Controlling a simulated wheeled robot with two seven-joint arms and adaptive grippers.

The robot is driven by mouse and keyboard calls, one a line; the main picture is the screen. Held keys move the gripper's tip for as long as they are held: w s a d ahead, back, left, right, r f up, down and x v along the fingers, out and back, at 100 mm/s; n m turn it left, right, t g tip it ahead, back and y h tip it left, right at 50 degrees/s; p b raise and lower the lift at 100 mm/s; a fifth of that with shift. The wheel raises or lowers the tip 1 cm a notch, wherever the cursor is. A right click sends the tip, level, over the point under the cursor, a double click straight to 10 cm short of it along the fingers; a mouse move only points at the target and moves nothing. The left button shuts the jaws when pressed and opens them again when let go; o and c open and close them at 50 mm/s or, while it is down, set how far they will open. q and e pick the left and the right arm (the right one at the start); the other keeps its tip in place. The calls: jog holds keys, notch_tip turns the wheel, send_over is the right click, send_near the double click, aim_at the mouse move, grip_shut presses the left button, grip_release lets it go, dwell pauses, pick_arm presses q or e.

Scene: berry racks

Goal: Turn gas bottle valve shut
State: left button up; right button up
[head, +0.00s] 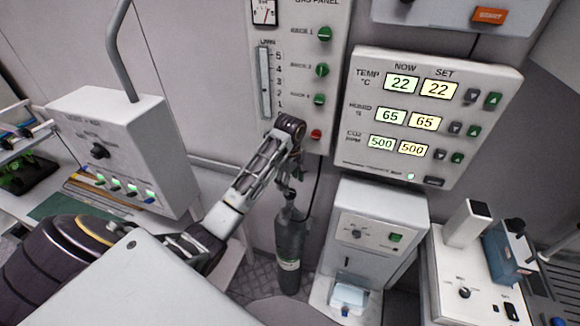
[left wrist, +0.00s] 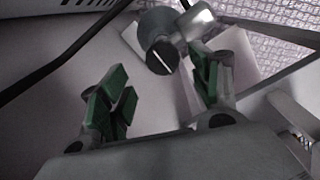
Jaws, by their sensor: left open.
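The dark grey gas bottle (head: 289,250) stands upright on the floor below the gas panel, with its valve at the top. In the left wrist view the valve knob (left wrist: 162,57) is a dark round knob with a white line across its face, beside a shiny metal fitting (left wrist: 196,18). My left gripper (head: 291,170) hangs just above the bottle's top in the head view. In the left wrist view its green-padded fingers (left wrist: 160,72) are open, with the knob ahead, between and slightly beyond the fingertips. Contact with the knob cannot be told. My right gripper is not in view.
The gas panel (head: 340,20) with green knobs is on the wall behind. A white machine (head: 372,225) stands close right of the bottle. A white control box (head: 130,150) is at left. A dark hose (head: 315,185) runs down beside the bottle.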

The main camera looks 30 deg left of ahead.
pick_arm(q)
jog(key=shift+s+r, duration=0.1)
jog(key=shift+s, duration=0.05)
notch_tip(320, 180, up, 7)
dwell(1.0)
jog(key=shift+r, duration=0.1)
dwell(0.6)
